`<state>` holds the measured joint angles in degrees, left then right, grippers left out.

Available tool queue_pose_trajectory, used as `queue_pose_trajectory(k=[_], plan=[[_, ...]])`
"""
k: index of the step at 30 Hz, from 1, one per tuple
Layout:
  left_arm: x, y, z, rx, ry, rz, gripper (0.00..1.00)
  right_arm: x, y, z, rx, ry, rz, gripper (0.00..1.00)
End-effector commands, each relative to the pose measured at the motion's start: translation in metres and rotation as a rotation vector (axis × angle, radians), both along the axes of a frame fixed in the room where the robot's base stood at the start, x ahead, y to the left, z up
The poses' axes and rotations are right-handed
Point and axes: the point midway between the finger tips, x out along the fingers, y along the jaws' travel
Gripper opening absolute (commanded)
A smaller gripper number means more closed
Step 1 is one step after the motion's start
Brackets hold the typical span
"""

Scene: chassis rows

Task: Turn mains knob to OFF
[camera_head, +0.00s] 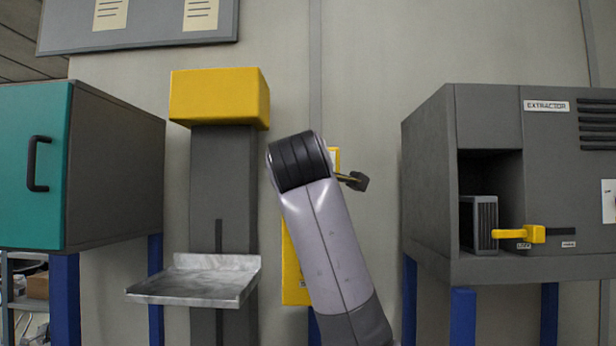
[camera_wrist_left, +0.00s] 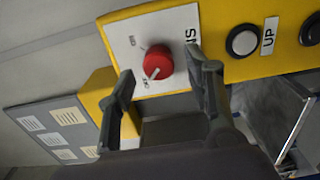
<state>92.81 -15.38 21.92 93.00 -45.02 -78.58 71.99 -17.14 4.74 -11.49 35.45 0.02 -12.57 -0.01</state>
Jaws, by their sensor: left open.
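The mains knob (camera_wrist_left: 158,60) is a red round knob on a white plate (camera_wrist_left: 181,25) on a yellow panel, seen in the left wrist view. A white mark on the knob points toward the lower of two small labels, which are too small to read surely. My left gripper (camera_wrist_left: 162,80) is open, with one finger on each side of the knob in the picture and nothing between them; contact cannot be told. In the head view the left gripper (camera_head: 355,181) shows only as a dark tip behind my arm, which hides the knob and most of the yellow panel (camera_head: 294,270). My right gripper is not in view.
Beside the knob plate is a round button (camera_wrist_left: 242,42) labelled UP. A grey post with a yellow top (camera_head: 215,98) and a metal shelf (camera_head: 200,284) stands left of my arm. A teal-doored cabinet (camera_head: 95,165) is at left, the extractor cabinet (camera_head: 480,120) at right.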

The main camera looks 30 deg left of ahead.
Motion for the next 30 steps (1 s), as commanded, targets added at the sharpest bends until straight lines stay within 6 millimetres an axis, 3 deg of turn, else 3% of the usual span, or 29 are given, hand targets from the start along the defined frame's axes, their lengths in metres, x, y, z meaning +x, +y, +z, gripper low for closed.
queue_pose_trajectory(k=[9,15,30], plan=[[-0.057,-0.036,0.0,0.0,-0.004,-0.003,0.48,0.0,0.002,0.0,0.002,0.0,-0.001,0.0],[-0.082,-0.051,0.0,-0.001,-0.001,-0.001,0.48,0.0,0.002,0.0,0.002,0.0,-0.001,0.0],[-0.09,-0.056,-0.001,-0.001,0.0,-0.001,0.48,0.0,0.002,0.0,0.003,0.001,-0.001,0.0]])
